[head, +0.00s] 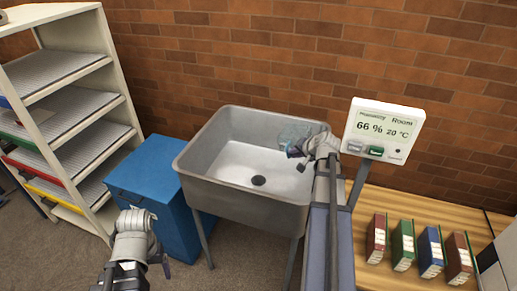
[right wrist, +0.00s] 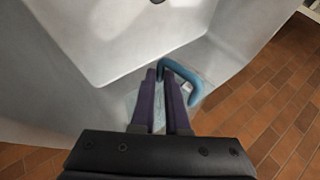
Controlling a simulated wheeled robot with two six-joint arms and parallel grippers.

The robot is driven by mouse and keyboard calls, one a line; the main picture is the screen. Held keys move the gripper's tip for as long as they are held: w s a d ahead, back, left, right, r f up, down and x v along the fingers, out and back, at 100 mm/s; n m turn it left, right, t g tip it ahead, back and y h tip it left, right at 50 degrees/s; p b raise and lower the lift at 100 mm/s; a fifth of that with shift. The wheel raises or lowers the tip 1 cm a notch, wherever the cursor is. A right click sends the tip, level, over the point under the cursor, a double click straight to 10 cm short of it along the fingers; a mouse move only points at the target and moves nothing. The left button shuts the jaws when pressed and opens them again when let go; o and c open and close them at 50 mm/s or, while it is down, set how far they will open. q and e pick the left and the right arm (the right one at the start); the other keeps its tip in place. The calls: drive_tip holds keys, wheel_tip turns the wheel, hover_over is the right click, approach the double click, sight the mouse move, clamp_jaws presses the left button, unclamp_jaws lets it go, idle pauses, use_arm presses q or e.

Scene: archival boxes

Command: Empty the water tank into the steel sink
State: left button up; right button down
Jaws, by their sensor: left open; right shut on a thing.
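The steel sink (head: 213,181) stands on legs against the brick wall, with a dark drain in its floor. The water tank (head: 293,133) is clear and bluish and is in the back right of the sink. My right gripper (head: 297,151) reaches in over the sink's right side and is shut on the tank. In the right wrist view its purple fingers (right wrist: 162,100) are close together at the tank's blue handle (right wrist: 181,72); much of the tank's body is hidden behind them. My left gripper (head: 164,263) is open, low in front of the blue cabinet, its fingers barely showing.
A blue cabinet (head: 148,171) stands left of the sink, and a shelf rack (head: 62,112) is further left. A humidity display (head: 381,130) stands right of my right arm. Several coloured binders (head: 403,245) stand on the wooden top (head: 380,203) at right.

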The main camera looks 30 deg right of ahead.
drive_tip(key=shift+s+d+r+m+t+y+b, duration=0.1)
drive_tip(key=shift+s+d+m+t+y+b, duration=0.15)
drive_tip(key=shift+d+m+t+y+b, duration=0.3)
drive_tip(key=shift+a, duration=0.1)
idle(0.6)
